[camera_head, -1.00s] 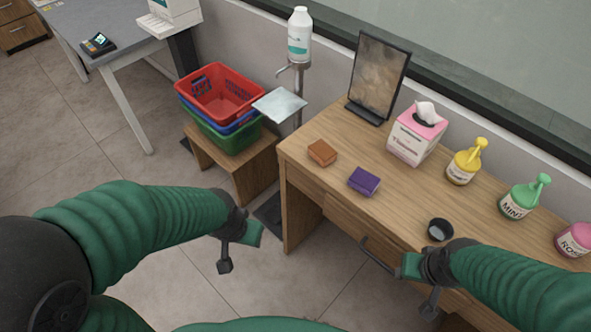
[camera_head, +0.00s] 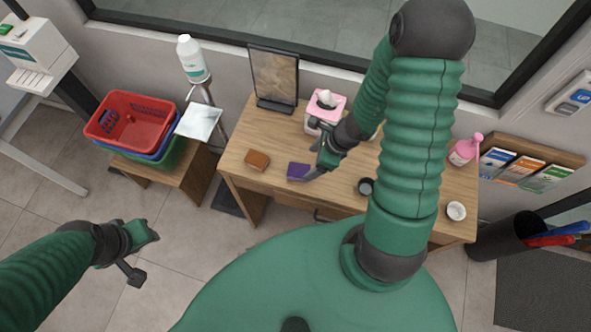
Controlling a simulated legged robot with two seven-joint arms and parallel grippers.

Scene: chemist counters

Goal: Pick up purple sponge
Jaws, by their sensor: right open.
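The purple sponge (camera_head: 298,171) lies on the wooden counter (camera_head: 238,163), to the right of an orange-brown sponge (camera_head: 257,160). My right gripper (camera_head: 312,158) is open, just above and to the right of the purple sponge, with one fingertip close to its right end. I cannot tell whether that finger touches it. My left gripper (camera_head: 143,256) is over the floor at the lower left, away from the counter. Its jaw gap does not show clearly.
A pink tissue box (camera_head: 322,108) stands right behind my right gripper. A framed mirror (camera_head: 273,77) stands at the back. A small black bowl (camera_head: 366,187), a white bowl (camera_head: 456,211) and a pink bottle (camera_head: 465,149) are to the right. Stacked baskets (camera_head: 131,123) stand left.

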